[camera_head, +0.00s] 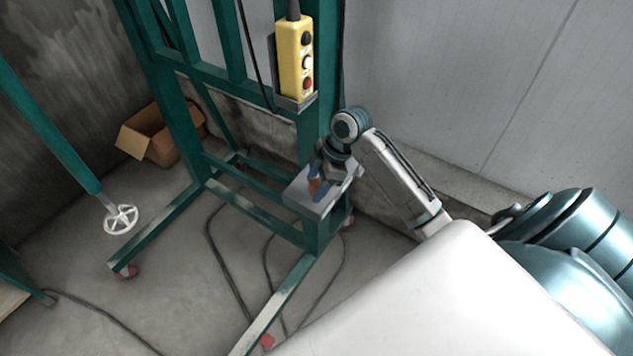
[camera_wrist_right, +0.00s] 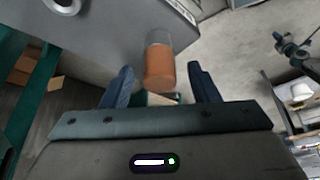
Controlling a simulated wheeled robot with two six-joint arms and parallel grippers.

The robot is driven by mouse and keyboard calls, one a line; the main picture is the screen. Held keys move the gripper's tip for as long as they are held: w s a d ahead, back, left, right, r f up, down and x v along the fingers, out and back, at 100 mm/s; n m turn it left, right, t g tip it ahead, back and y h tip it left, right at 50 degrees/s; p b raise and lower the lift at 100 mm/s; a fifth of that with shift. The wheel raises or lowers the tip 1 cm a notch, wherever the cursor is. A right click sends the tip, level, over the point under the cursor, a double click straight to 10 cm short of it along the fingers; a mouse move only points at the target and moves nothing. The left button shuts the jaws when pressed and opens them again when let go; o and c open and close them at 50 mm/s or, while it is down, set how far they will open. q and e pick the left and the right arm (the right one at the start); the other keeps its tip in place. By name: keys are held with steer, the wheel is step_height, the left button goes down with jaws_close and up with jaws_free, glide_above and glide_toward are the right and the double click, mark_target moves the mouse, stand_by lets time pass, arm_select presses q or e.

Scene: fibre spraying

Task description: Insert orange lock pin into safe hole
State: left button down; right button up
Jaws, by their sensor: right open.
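The orange lock pin (camera_wrist_right: 160,67) stands out from a grey metal plate (camera_wrist_right: 105,32) in the right wrist view, with a greyish section at its plate end. My right gripper (camera_wrist_right: 160,72) is open, with its blue fingers on either side of the pin and visible gaps to it. A round metal fitting (camera_wrist_right: 66,4) sits on the plate to the upper left; I cannot tell if it is the safe hole. In the head view the right gripper (camera_head: 317,187) is at the grey plate (camera_head: 310,207) on the green frame, with the orange pin (camera_head: 314,186) between its fingers. My left gripper is not in view.
A yellow control box (camera_head: 290,60) with buttons hangs on the green frame (camera_head: 317,135) above the gripper. A cardboard box (camera_head: 150,135) and a white handwheel (camera_head: 121,219) are to the left. Cables lie on the floor. A wall stands close behind the frame.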

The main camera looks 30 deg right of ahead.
steer(key=b+v, duration=0.2)
steer(key=v, duration=0.8)
steer(key=shift+r+b, duration=0.35)
steer(key=shift+b, duration=0.05)
